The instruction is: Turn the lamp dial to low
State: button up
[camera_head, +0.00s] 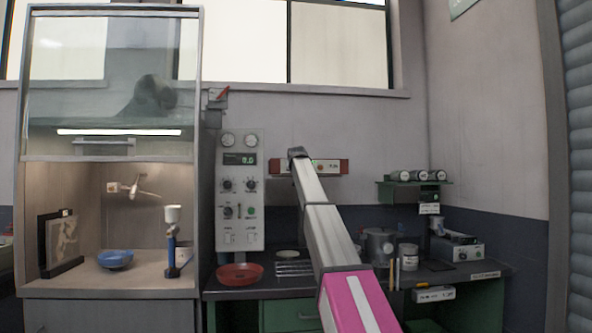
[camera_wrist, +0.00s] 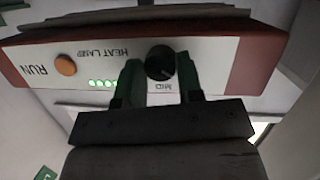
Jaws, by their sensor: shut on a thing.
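The heat lamp panel (camera_wrist: 215,45) is a white front in a red-brown housing, and it appears upside down in the wrist view. Its black round lamp dial (camera_wrist: 160,63) sits beside the "HEAT LAMP" lettering, with a "MID" label next to it. My gripper (camera_wrist: 159,66) has one green fingertip on each side of the dial and is shut on it. The dial's pointer is too dark to read. In the head view the red-ended heat lamp unit (camera_head: 334,166) is on the back wall, with my arm's end partly covering it.
A green wall shelf (camera_head: 414,184) with jars is to the right. The dark bench (camera_head: 225,293) below holds a red bowl.

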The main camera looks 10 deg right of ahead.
jog(key=shift+n, duration=0.3)
jog(key=o, duration=0.9)
jog(key=shift+s, duration=0.1)
jog(key=v, duration=1)
jog(key=shift+s+a, duration=0.1)
jog(key=shift+s, duration=0.25)
